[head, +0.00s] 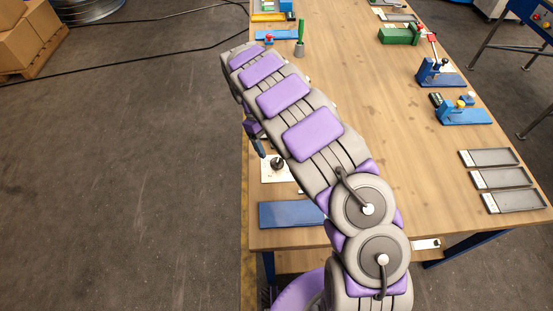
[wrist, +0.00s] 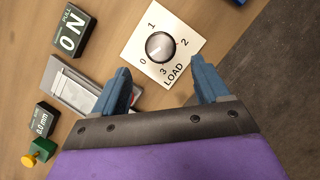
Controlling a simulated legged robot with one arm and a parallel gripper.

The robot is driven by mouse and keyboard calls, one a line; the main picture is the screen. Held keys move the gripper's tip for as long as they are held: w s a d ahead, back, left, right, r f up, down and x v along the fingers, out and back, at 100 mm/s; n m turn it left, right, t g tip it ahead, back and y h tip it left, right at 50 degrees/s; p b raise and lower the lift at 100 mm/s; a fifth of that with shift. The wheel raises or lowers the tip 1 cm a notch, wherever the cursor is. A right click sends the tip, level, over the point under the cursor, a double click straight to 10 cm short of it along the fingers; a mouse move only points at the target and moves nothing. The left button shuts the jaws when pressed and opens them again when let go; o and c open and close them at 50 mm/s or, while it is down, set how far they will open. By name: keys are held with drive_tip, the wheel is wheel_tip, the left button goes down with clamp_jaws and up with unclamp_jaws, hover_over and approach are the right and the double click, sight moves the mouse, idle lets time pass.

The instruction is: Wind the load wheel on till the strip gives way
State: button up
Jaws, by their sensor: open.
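The load wheel (wrist: 160,46) is a round dark knob on a white plate (wrist: 183,22) marked LOAD and 0 to 3. Its pale mark appears to point towards the 0. My gripper (wrist: 161,70) is open, with its blue fingers spread apart below the wheel in the wrist view, empty and not around the wheel. A dark display (wrist: 73,30) reads 0 N under PULL. A smaller display (wrist: 43,119) reads 0.0 mm. In the head view the wheel (head: 278,163) is on the table, just below my gripper (head: 259,150). I cannot make out the strip clearly.
A grey and clear fixture (wrist: 75,90) lies left of my fingers, and a green and yellow knob (wrist: 38,151) is lower left. The wooden table (head: 375,130) also holds a blue mat (head: 290,214), grey trays (head: 502,179) and blue presses (head: 465,115). Its left edge is close to the wheel.

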sight(276, 162)
drive_tip(key=f, duration=0.1)
drive_tip(key=s+f, duration=0.1)
drive_tip(key=f, duration=0.1)
drive_tip(key=shift+f, duration=0.2)
drive_tip(key=shift+s+d+f+b, duration=0.2)
drive_tip(key=shift+d+f+b, duration=0.05)
drive_tip(key=shift+d+f, duration=0.3)
drive_tip(key=shift+s+d+f+b, duration=0.25)
drive_tip(key=shift+d+f, duration=0.15)
drive_tip(key=shift+f, duration=0.25)
drive_tip(key=shift+d+f, duration=0.15)
drive_tip(key=shift+d, duration=0.25)
drive_tip(key=shift+a, duration=0.55)
drive_tip(key=shift+c, duration=0.3)
drive_tip(key=shift+a, duration=0.3)
drive_tip(key=c, duration=0.3)
drive_tip(key=shift+d, duration=0.5)
drive_tip(key=c, duration=0.5)
drive_tip(key=shift+c, duration=0.8)
drive_tip(key=shift+a, duration=0.1)
